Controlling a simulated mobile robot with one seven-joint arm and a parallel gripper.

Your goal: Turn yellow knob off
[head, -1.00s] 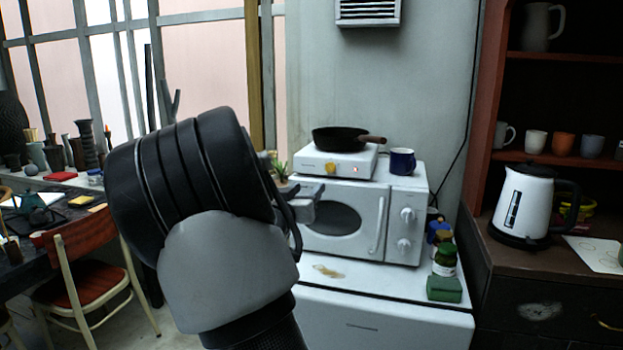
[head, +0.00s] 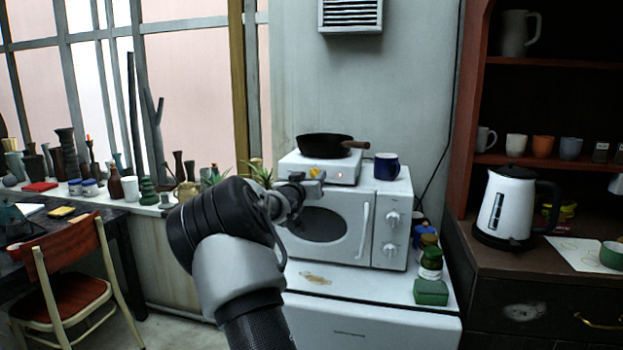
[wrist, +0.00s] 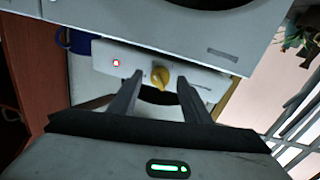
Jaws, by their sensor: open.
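The yellow knob (head: 315,173) is on the front face of a white hot plate (head: 345,171), which stands on top of a white microwave. A small red light glows beside the knob. In the wrist view, the knob (wrist: 160,77) shows between the two fingers of my open gripper (wrist: 158,82), and I cannot tell whether either finger touches it. In the head view, my gripper (head: 305,186) is in front of the hot plate's front face, close to the knob. A black frying pan (head: 325,147) with a brown handle rests on the hot plate.
A dark blue mug (head: 387,166) stands right of the hot plate on the microwave (head: 382,200). Jars and a green box (head: 431,292) stand right of the microwave. A white kettle (head: 505,205) is on the brown cabinet. A red chair (head: 70,260) is at the left.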

